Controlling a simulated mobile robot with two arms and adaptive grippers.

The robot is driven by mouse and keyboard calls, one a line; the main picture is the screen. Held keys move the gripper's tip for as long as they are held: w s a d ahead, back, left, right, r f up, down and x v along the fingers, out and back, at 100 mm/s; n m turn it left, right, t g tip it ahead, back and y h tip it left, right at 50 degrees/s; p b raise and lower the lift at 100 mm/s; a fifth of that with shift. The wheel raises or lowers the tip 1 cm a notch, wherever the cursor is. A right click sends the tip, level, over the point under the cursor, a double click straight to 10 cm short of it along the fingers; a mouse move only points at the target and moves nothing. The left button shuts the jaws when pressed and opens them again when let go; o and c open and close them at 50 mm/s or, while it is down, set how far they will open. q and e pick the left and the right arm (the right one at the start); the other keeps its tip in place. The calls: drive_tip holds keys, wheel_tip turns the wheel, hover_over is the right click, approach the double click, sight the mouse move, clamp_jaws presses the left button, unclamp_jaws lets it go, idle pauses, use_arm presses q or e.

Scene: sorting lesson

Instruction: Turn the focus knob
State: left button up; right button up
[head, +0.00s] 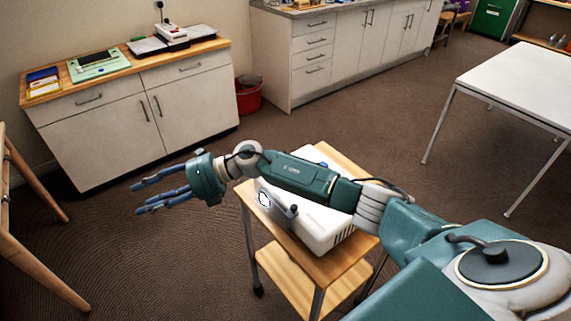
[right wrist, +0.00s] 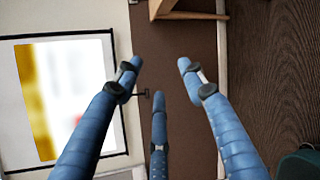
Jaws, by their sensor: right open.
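A white projector-like device (head: 325,226) sits on a small wooden cart, partly covered by my right arm. Its round lens (head: 264,199) faces left, and a small dark knob (head: 293,210) sticks out from its near side. My right gripper (head: 138,199) is open and empty, in the air to the left of the device and apart from the knob. In the right wrist view its blue fingers (right wrist: 158,76) are spread with nothing between them. A screen (right wrist: 70,95) there shows a blurred picture with a yellow band. My left gripper is not in view.
The wooden cart (head: 264,258) stands on open brown carpet. A low cabinet (head: 105,128) with trays on top is at the back left. A white table (head: 525,85) stands at the right, and a wooden-legged piece (head: 45,270) at the left edge. A red bin (head: 248,98) is behind.

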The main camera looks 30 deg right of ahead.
drive_tip(key=s+d+r+n+g+h, duration=0.2)
drive_tip(key=d+h, duration=0.3)
drive_tip(key=d, duration=0.7)
drive_tip(key=s+d+r+n+g+h, duration=0.1)
drive_tip(key=d+r+n+h, duration=0.2)
drive_tip(key=d, duration=1)
drive_tip(key=s+d+r+n+g+h, duration=0.2)
drive_tip(key=d+h, duration=0.4)
drive_tip(key=d, duration=0.6)
drive_tip(key=f, duration=0.3)
drive_tip(key=f+p, duration=0.1)
drive_tip(key=f, duration=0.6)
drive_tip(key=shift+w+a+f, duration=0.15)
drive_tip(key=shift+w+f, duration=0.1)
drive_tip(key=shift+f, duration=0.1)
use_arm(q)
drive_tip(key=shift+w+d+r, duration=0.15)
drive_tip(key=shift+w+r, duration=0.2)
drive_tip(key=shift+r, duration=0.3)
use_arm(e)
drive_tip(key=shift+c, duration=0.2)
clamp_jaws()
